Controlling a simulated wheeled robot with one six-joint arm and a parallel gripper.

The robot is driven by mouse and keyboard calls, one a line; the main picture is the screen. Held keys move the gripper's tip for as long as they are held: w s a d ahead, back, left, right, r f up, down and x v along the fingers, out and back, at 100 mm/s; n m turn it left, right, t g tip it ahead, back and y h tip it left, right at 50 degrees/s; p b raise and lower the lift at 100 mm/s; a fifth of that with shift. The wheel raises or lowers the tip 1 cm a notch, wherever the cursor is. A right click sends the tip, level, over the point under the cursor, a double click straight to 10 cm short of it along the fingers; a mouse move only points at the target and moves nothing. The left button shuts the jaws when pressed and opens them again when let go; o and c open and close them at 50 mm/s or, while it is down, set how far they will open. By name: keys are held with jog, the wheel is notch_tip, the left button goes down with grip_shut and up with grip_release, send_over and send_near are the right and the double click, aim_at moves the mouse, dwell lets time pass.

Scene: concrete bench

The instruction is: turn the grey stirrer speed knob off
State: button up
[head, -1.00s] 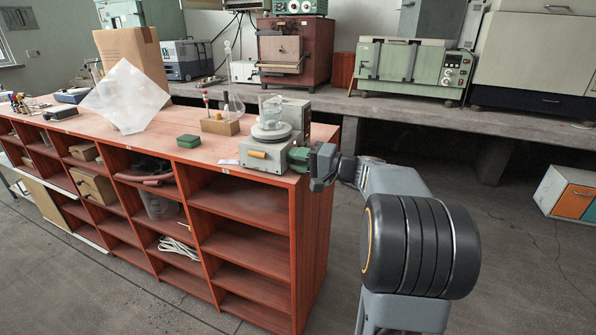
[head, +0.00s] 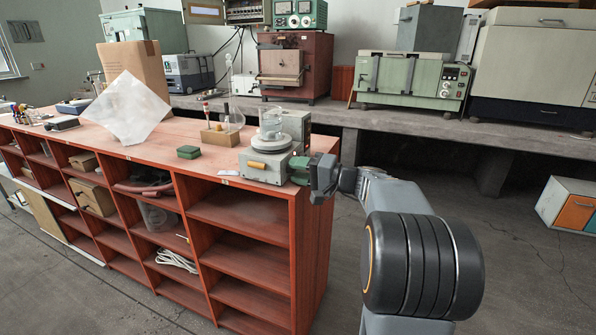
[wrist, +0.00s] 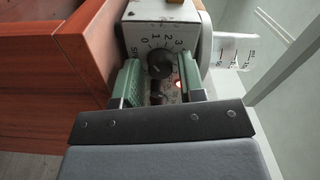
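The stirrer (head: 262,165) is a grey box at the right end of the red bench, with a round plate and a glass beaker (head: 270,122) on top. In the wrist view its panel (wrist: 157,12) carries a dark round speed knob (wrist: 160,63) with a scale showing 0, 1, 2 and 3. A second dark knob (wrist: 158,97) sits just below, near a small red light (wrist: 178,86). My gripper (wrist: 160,78) is open, its green fingers on either side of the speed knob with gaps to both. In the head view my gripper (head: 310,172) is at the stirrer's right side, hiding that face.
A small green box (head: 188,152) and a wooden block with glassware (head: 220,136) stand left of the stirrer on the red bench (head: 130,143). A concrete bench (head: 400,124) with ovens runs behind. The floor to the right is mostly clear.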

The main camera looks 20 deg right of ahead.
jog(key=p+v, duration=0.1)
jog(key=v, duration=1.2)
jog(key=shift+s+d+p, duration=0.25)
jog(key=shift+s+p, duration=0.1)
jog(key=s+a+r+n+g+h+p, duration=0.1)
jog(key=s+a+r+g+p, duration=0.1)
jog(key=a+g+p, duration=0.35)
jog(key=s+a+r+n+g+h+p, duration=0.1)
jog(key=a+r+g+h+p, duration=0.15)
jog(key=a+p, duration=0.6)
jog(key=s+a+r+n+g+h+p, duration=0.1)
jog(key=s+a+r+n+h+p, duration=0.4)
jog(key=s+h+p, duration=0.3)
jog(key=s+a+p, duration=0.1)
jog(key=p, duration=0.3)
jog(key=shift+a+r+g+h, duration=0.2)
jog(key=shift+r+g+h, duration=0.1)
jog(key=shift+r+h, duration=0.05)
